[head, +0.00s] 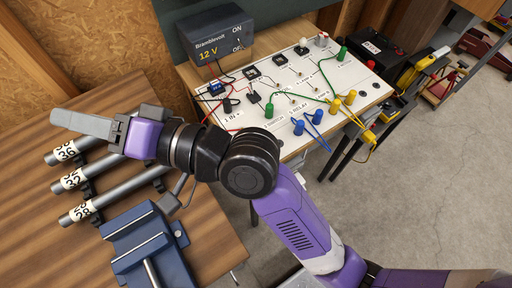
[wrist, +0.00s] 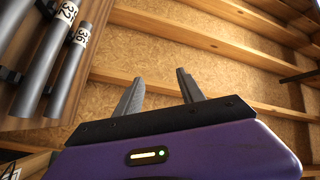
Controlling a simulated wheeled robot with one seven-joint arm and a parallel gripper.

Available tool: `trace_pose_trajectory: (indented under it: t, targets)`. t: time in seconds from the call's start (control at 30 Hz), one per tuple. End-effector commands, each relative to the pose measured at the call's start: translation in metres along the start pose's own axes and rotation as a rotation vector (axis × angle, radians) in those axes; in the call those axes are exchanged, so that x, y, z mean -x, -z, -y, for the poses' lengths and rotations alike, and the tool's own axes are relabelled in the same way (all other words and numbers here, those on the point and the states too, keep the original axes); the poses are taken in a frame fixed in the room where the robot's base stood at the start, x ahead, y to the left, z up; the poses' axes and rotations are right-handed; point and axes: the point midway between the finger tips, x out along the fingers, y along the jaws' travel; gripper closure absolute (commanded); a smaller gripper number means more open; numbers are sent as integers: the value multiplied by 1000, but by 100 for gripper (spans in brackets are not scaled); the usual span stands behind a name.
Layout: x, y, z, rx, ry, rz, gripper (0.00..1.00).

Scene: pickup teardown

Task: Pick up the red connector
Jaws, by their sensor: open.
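My gripper (head: 82,125) is at the left in the head view, above the steel tubes and away from the white test board (head: 340,112). In the wrist view my gripper (wrist: 159,78) has its two grey fingers apart with nothing between them, facing a chipboard wall. I cannot clearly make out a separate red connector. Thin red leads run over the board's left part, and a post with red on it (head: 322,39) stands at its back edge. Part of the board's left edge is hidden behind my arm.
A blue vice (head: 143,245) and several labelled tubes (head: 88,208) occupy the wooden bench (head: 215,262). A 12 V supply (head: 211,36) stands behind the board, with green, blue and yellow plugs on it. A black battery and a yellow clamp (head: 420,66) are at right. Concrete floor is open at right.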

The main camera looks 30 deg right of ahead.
Motion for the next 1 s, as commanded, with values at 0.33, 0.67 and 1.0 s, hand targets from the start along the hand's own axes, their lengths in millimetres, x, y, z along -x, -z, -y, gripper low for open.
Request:
trace_pose_trajectory:
  t: [0.33, 0.67, 1.0]
  targets:
    - [-15, -30, 4, 105, -88, 416, 54]
    - [45, -37, -80, 209, -478, 767, 54]
    - [178, 24, -179, 246, -1081, 969, 54]
